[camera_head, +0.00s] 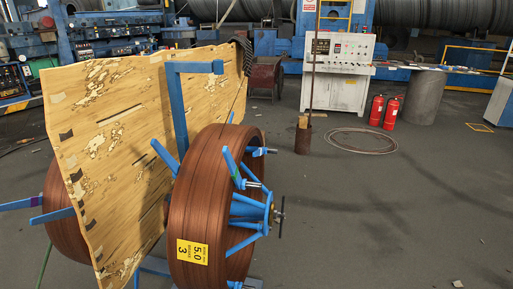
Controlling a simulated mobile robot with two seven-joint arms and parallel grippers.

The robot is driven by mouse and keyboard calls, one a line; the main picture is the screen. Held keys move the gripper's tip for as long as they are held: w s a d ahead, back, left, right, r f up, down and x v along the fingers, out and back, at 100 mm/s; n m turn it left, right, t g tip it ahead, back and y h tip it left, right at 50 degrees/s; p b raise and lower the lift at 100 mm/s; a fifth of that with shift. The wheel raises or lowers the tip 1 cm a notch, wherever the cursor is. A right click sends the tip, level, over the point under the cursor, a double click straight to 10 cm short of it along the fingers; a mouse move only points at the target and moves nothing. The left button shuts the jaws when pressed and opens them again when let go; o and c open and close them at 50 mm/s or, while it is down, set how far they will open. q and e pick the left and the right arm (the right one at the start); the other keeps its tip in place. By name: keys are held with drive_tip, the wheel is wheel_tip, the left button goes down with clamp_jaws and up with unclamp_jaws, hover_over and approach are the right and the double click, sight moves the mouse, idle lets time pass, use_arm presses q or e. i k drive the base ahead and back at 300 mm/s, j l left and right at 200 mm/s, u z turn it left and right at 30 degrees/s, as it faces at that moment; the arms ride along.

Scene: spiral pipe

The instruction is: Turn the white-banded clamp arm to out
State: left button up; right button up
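A large reel of reddish-brown strip (190,205) stands upright at the lower centre, with a yellow label on its lower front. Several blue clamp arms (232,167) spread out from a hub (268,212) on its right side. One short arm (258,151) points right near the top and has a pale part near its end. Other arms show small coloured marks, but the bands are too small for me to tell surely which is white. Neither of my grippers is in view.
A worn wooden board (120,130) stands behind the reel, with another coil (62,215) at left. A rusty bucket (303,139) with a pole, a cable loop (362,141), two red extinguishers (391,112) and a control cabinet (336,75) stand farther back. Floor at right is mostly clear.

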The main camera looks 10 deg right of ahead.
sight(259, 153)
drive_tip(key=i+l+u, duration=0.1)
drive_tip(key=l, duration=0.2)
drive_tip(key=i+l, duration=0.2)
drive_tip(key=l, duration=0.15)
drive_tip(key=i+l+u, duration=0.15)
drive_tip(key=l, duration=0.2)
drive_tip(key=i+l, duration=0.1)
drive_tip(key=l, duration=0.25)
drive_tip(key=i+l+u, duration=0.15)
drive_tip(key=l, duration=0.2)
